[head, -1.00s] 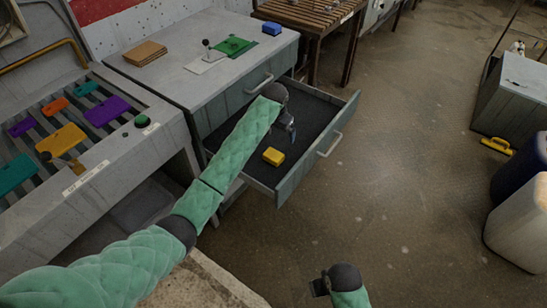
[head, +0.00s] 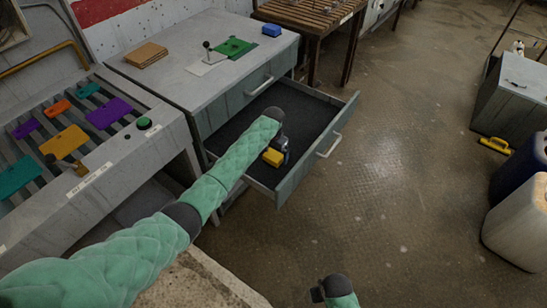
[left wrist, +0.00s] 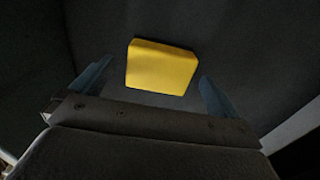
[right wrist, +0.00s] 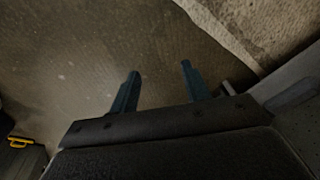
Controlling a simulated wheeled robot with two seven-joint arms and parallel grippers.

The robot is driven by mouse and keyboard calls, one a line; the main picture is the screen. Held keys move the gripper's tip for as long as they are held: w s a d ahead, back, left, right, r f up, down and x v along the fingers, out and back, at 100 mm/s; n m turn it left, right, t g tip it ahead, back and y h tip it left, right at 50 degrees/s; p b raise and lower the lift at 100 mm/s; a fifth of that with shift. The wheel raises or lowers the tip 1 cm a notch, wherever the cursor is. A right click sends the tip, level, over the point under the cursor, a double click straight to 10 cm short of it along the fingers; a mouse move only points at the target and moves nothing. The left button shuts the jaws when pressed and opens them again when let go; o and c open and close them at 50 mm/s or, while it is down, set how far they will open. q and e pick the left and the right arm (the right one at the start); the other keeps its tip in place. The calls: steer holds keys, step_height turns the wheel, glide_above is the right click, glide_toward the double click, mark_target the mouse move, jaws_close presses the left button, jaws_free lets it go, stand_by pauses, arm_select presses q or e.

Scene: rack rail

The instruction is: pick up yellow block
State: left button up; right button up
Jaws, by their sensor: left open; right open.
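The yellow block (head: 272,157) lies on the dark floor of the open drawer (head: 231,136). It also shows in the left wrist view (left wrist: 162,67), a little beyond and between the two fingers. My left gripper (head: 284,153) is inside the drawer, right at the block in the head view. Its fingers (left wrist: 153,88) are open, one on each side of the block's line, with nothing held. My right gripper (right wrist: 157,84) is open and empty above the bare floor, away from the drawer.
The drawer's front panel with its handle (head: 329,146) stands right of my left gripper. The cabinet top (head: 225,81) carries a blue block (head: 271,29), a green plate (head: 236,47) and brown sheets (head: 146,54). A roller rack (head: 97,144) with coloured plates stands left.

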arm_select(q)
steer(key=shift+f, duration=1.2)
arm_select(e)
step_height(320, 180, down, 2)
steer(key=shift+s+d+f, duration=0.1)
steer(key=shift+s+f, duration=0.05)
arm_select(q)
steer(key=shift+c, duration=0.2)
steer(key=c, duration=1.1)
steer(key=shift+r, duration=0.1)
